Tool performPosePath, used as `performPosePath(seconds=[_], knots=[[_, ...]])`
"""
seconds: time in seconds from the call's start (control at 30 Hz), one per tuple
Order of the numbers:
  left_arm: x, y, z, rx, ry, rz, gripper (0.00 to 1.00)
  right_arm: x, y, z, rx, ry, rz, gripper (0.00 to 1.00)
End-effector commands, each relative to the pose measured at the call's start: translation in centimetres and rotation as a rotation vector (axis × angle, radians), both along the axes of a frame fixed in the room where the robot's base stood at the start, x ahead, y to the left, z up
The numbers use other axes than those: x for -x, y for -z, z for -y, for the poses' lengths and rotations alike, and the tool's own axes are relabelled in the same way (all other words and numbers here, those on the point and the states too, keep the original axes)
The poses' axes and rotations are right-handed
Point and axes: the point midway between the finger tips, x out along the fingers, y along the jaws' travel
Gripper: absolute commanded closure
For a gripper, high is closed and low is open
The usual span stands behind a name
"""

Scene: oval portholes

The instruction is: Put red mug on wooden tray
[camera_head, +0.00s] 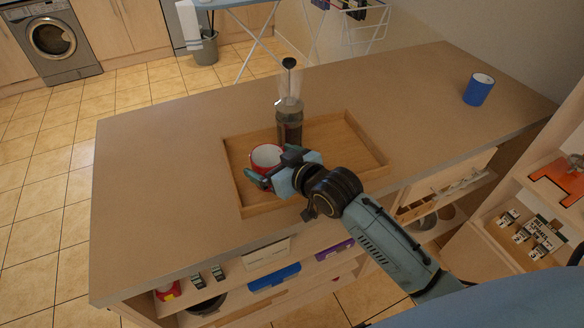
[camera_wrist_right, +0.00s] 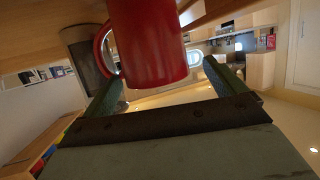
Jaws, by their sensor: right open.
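The red mug (camera_head: 267,157) is at the left part of the wooden tray (camera_head: 362,133), inside its rim as seen from the head. Its base is hidden there, so its contact with the tray cannot be seen. My right gripper (camera_head: 273,180) is at the near side of the mug with its fingers open. In the right wrist view the mug (camera_wrist_right: 150,45) shows large between the two spread fingers (camera_wrist_right: 163,88), with its handle to the left. My left gripper is not in view.
A glass coffee press (camera_head: 289,122) with a black knob stands on the tray just behind the mug. A blue mug (camera_head: 479,89) stands far right on the counter (camera_head: 160,180). The counter's left part is clear. Shelves with several items lie below its front edge.

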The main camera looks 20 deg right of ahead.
Motion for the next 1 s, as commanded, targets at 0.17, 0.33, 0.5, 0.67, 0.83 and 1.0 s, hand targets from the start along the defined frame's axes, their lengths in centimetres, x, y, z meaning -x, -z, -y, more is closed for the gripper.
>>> performPosePath(seconds=[0.17,0.33,0.5,0.67,0.83,1.0], knots=[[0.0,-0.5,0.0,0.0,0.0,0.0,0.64,3.6,-1.4,1.3,0.002,-0.001,-0.001,0.05],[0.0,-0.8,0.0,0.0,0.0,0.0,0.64,6.3,-2.4,2.2,0.002,0.0,-0.002,0.05],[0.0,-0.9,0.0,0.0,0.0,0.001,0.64,7.7,-3.0,2.7,0.001,0.001,-0.002,0.05],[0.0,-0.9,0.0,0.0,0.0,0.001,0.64,8.1,-3.1,2.8,0.001,0.001,-0.001,0.05],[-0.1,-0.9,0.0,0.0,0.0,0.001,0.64,8.1,-3.1,2.8,0.001,0.001,-0.001,0.05],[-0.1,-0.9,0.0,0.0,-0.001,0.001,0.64,8.8,-2.3,2.9,0.012,0.01,-0.04,0.05]])
